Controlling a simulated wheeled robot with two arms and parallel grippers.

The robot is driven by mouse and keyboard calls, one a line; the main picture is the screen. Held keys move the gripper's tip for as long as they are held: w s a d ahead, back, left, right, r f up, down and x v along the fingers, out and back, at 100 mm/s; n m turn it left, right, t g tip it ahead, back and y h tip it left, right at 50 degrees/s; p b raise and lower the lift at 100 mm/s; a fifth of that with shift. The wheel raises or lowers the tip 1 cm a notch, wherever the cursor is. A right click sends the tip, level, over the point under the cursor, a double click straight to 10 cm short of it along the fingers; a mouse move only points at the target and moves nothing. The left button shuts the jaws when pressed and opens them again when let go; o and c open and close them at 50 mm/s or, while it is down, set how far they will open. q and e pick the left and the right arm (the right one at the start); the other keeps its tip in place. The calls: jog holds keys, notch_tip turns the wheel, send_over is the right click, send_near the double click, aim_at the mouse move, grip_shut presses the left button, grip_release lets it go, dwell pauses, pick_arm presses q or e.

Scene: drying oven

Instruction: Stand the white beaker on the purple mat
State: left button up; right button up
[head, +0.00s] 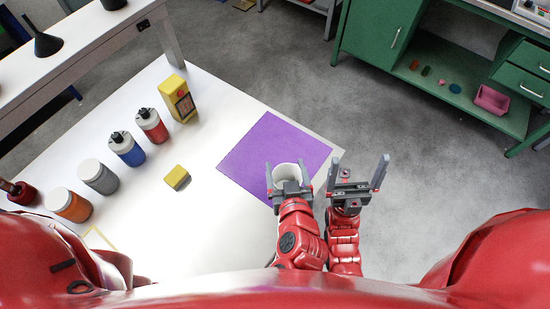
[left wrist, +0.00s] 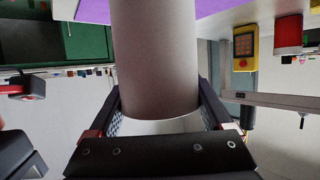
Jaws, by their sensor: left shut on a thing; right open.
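The white beaker (head: 288,173) is upright between the fingers of my left gripper (head: 285,164), which is shut on it. In the head view it overlaps the near right part of the purple mat (head: 272,144). The beaker (left wrist: 155,60) fills the middle of the left wrist view, between the two fingers. The mat (left wrist: 220,7) shows there at the top edge. I cannot tell whether the beaker's base touches the mat. My right gripper (head: 366,172) is open and empty, just right of the left one, off the table's edge.
The white table (head: 215,215) holds several bottles, including a blue one (head: 127,149) and a red one (head: 152,126), left of the mat. A yellow device (head: 177,100) stands behind, and a yellow block (head: 177,178) lies left of the mat. A green cabinet (head: 380,32) stands back right.

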pick_arm(q)
jog(key=shift+s+r, duration=0.2)
jog(key=shift+s, duration=1.05)
jog(key=shift+s+a, duration=0.1)
jog(key=shift+a, duration=0.1)
jog(key=shift+n+y, duration=0.3)
jog(key=shift+y, duration=0.1)
jog(key=w, duration=0.2)
jog(key=w+a+b, duration=0.1)
jog(key=w, duration=0.2)
jog(key=shift+w+a+f+b, duration=0.15)
jog(key=shift+w+f+b, duration=0.15)
jog(key=shift+b, duration=0.05)
jog(key=p+x, duration=0.1)
jog(key=x, duration=0.2)
jog(key=p+x, duration=0.2)
jog(key=x, duration=0.2)
jog(key=p+x, duration=0.1)
jog(key=x, duration=0.2)
jog(key=shift+w+r, duration=0.2)
jog(key=shift+w, duration=0.2)
jog(key=shift+d+f, duration=0.2)
jog(key=shift+f, duration=0.3)
jog(key=shift+f, duration=0.1)
jog(key=o, duration=1.3)
jog(key=shift+c, duration=0.2)
